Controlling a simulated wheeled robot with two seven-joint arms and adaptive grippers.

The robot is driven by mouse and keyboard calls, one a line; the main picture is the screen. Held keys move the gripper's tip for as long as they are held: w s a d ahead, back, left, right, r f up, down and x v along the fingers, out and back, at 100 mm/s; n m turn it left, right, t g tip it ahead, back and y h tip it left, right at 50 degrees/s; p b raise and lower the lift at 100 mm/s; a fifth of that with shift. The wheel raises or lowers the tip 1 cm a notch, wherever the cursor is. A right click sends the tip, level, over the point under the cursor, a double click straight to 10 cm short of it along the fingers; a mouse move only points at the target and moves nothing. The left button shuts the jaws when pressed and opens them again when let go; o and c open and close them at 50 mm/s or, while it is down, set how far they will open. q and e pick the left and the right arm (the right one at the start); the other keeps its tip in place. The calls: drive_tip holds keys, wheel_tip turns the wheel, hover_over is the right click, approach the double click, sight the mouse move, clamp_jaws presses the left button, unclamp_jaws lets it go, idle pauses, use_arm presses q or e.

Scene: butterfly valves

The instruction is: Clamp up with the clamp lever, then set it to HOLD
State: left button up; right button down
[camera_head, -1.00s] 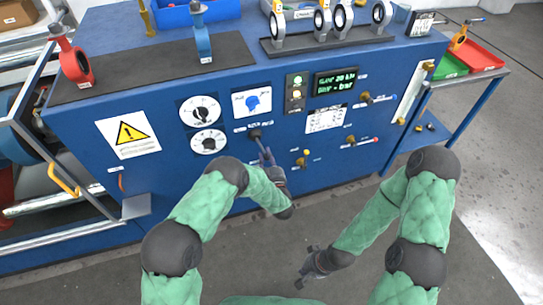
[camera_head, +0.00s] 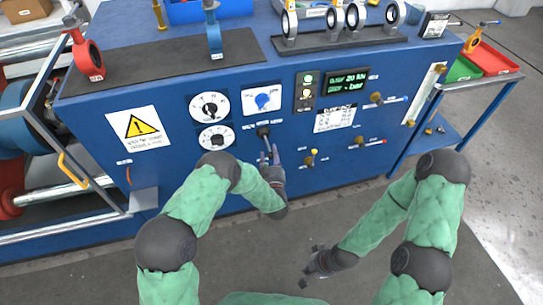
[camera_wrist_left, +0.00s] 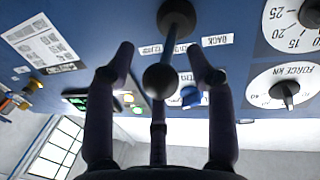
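The clamp lever (camera_head: 263,132) is on the blue front panel below the blue selector knob. In the left wrist view, its black ball end (camera_wrist_left: 161,82) points toward the camera, on a stem from a dark round base. My left gripper (camera_head: 268,154) is at the lever. In the left wrist view, its two fingers (camera_wrist_left: 163,65) stand open on either side of the ball, with a visible gap on both sides. My right gripper (camera_head: 309,267) hangs low in front of the bench, its fingertips apart and empty. The label beside the lever base reads BACK; the other label is unclear.
Two gauges (camera_head: 212,120), a blue selector knob (camera_head: 262,101), indicator lights (camera_head: 308,86) and a green-lettered display (camera_head: 347,82) are on the panel. Other small levers (camera_head: 311,158) stick out to the right. Valves stand on the bench top. The floor in front is clear.

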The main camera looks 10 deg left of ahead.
use_arm(q)
drive_tip(key=s+d, duration=0.2)
drive_tip(key=s, duration=1)
drive_tip(key=shift+w+f, duration=0.1)
